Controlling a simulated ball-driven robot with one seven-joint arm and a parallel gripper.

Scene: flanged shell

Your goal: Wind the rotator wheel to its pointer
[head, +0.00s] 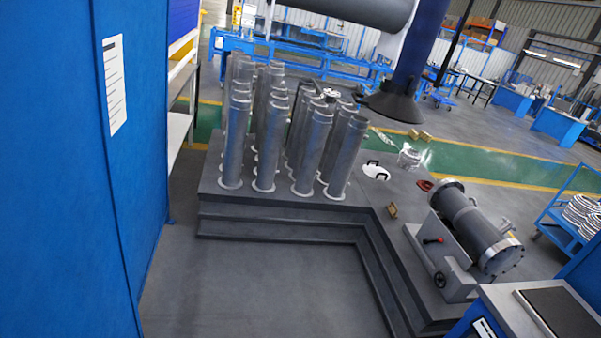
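A small black wheel (440,280) sits on the near end of a grey rotator stand (458,278) at the right. The stand carries a grey flanged shell (478,228), a cylinder with a flange at each end, lying tilted across the view. I cannot make out a pointer or the wheel's marks at this distance. My gripper is not in view.
A stepped grey platform (290,210) carries the stand and several upright metal tubes (313,150). A tall blue panel (60,170) fills the left. A blue bench (520,310) stands at the lower right, close to the stand. The floor (260,285) before the steps is clear.

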